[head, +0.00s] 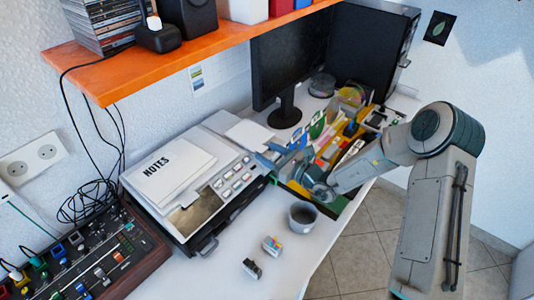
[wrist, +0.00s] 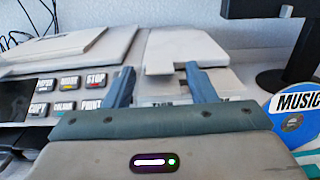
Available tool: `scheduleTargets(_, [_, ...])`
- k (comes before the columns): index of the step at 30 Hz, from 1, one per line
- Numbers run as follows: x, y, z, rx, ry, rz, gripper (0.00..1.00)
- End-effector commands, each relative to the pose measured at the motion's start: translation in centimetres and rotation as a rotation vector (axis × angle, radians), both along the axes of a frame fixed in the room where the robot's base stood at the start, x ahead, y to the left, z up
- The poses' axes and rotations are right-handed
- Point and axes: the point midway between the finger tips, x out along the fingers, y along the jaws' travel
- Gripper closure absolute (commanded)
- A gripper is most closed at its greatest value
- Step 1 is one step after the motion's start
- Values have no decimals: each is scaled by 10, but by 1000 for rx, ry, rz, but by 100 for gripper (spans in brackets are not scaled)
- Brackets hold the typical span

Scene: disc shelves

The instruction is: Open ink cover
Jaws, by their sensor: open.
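The printer (head: 222,222) is a light grey machine on the desk, with a button panel on its front; its buttons also show in the wrist view (wrist: 68,82). A pale flat panel (head: 249,134), apparently the ink cover, lies at the printer's back right; it also shows in the wrist view (wrist: 186,50), lying flat. My gripper (head: 268,160) is at the printer's right end. In the wrist view its two blue fingers (wrist: 161,78) are apart, with nothing held between them, and point toward the panel. I cannot tell whether a finger touches the printer.
A grey cup (head: 302,215) and two small cartridge-like blocks (head: 272,245) stand on the desk in front. A crate of discs (head: 327,200) is under my arm. A monitor (head: 290,60) stands behind, and an orange shelf (head: 180,55) overhangs the printer's back.

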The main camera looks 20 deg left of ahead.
Motion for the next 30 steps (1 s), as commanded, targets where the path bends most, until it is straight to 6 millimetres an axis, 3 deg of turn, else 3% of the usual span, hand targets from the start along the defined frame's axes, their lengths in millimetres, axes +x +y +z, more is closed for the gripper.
scheduleTargets(4, [4,11,0,-1,0,2,49])
scheduleTargets(13, [5,12,0,0,0,1,49])
scheduleTargets(19, [4,12,0,0,0,1,100])
scheduleTargets(30, [13,-2,13,-44,17,-24,100])
